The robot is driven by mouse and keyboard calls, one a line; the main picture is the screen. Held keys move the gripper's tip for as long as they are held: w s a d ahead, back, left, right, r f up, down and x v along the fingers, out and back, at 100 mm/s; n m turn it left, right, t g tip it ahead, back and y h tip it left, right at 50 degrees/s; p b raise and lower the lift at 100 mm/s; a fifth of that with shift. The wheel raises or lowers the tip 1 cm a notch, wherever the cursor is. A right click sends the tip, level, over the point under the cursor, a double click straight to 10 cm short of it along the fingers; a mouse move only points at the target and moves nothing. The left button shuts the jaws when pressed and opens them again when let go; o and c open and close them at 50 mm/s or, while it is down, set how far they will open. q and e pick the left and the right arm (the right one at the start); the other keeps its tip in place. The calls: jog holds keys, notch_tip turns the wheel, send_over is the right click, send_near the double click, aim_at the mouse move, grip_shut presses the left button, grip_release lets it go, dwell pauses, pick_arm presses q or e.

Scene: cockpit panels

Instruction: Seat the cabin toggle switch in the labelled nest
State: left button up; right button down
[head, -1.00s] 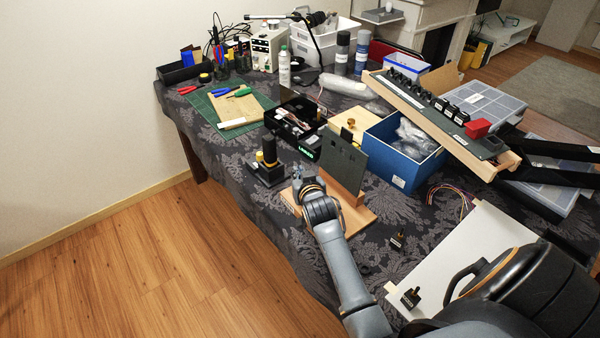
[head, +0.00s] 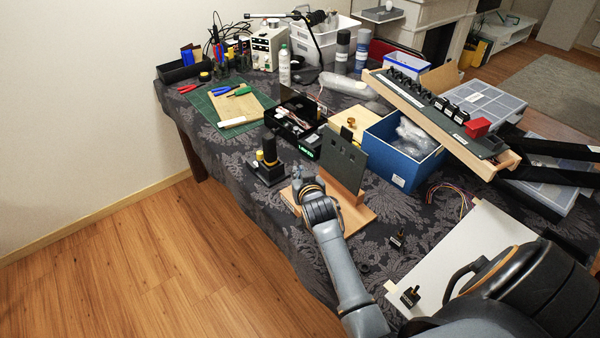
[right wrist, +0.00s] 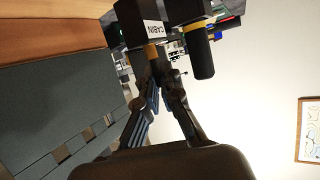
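The cabin toggle switch (right wrist: 152,28) is a dark block with a white CABIN label and a brass-coloured collar, at the top of the right wrist view. My right gripper (right wrist: 158,78) has its fingertips closed together at the collar end, so it appears to hold the switch by that end. In the head view my right gripper (head: 298,178) is just left of the upright dark panel (head: 345,160) on a wooden base (head: 358,218). The panel (right wrist: 50,110) shows square openings in the wrist view; no nest label is readable. My left gripper is not in view.
A black stand with a yellow band (head: 268,165) is close left of my right gripper. A blue box (head: 402,160) is behind the panel.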

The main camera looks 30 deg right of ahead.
jog(key=shift+f+b, duration=0.8)
jog(key=shift+f, duration=0.7)
jog(key=c, duration=1.4)
grip_release()
jog(key=shift+c, duration=0.2)
jog(key=v, duration=1.2)
